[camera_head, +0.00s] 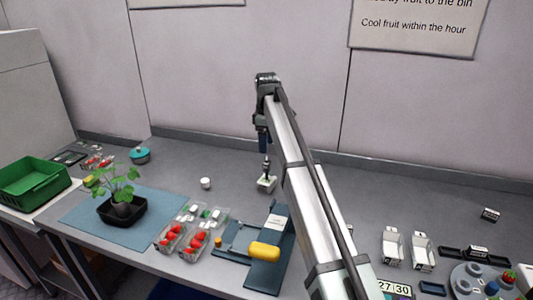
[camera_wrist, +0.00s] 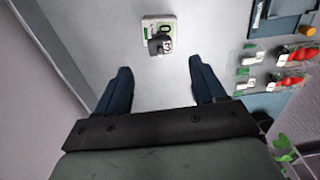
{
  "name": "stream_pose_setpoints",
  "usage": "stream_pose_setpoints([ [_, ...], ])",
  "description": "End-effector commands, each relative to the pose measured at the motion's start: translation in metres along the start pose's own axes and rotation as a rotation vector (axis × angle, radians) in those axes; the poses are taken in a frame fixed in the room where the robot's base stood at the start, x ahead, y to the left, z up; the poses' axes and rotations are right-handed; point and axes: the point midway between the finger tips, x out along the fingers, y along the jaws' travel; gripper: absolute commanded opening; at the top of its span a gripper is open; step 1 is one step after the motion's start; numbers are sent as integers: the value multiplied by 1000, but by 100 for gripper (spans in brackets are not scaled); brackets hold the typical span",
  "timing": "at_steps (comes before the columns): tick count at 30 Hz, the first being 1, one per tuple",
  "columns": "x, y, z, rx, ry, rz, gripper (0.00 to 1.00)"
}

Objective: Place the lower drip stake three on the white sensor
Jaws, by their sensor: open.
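The white sensor (camera_head: 267,186) sits on the grey bench below my gripper (camera_head: 263,148). In the wrist view it is a small pale block (camera_wrist: 148,25) with a green marking. A dark drip stake (camera_wrist: 155,47) with a white tag reading 3 is at the sensor, overlapping its lower right part. In the head view the stake (camera_head: 266,170) looks upright over the sensor; I cannot tell the exact contact. In the wrist view my gripper (camera_wrist: 161,78) is open, with nothing between its dark blue fingers. The sensor and stake lie beyond the fingertips.
A small white cup (camera_head: 206,183) stands left of the sensor. Berry punnets (camera_head: 195,237), a potted plant (camera_head: 122,207) on a blue mat and a blue tray (camera_head: 279,262) with a yellow-handled item are nearer. White boxes (camera_head: 408,250) stand right. Bench behind the sensor is clear.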

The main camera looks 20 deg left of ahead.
Motion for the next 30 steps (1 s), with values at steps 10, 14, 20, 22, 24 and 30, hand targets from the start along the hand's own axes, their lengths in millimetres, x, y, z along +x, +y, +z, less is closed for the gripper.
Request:
stream_pose_setpoints([
  [10, -21, 0, 0, 0, 0, 0, 69],
  [14, -21, 0, 0, 0, 0, 0, 69],
  [20, -21, 0, 0, 0, 0, 0, 69],
  [22, -21, 0, -1, 0, 0, 1, 69],
  [24, -19, -2, -6, -3, 3, 10, 69],
  [30, -7, -18, -69, -32, 48, 126, 69],
])
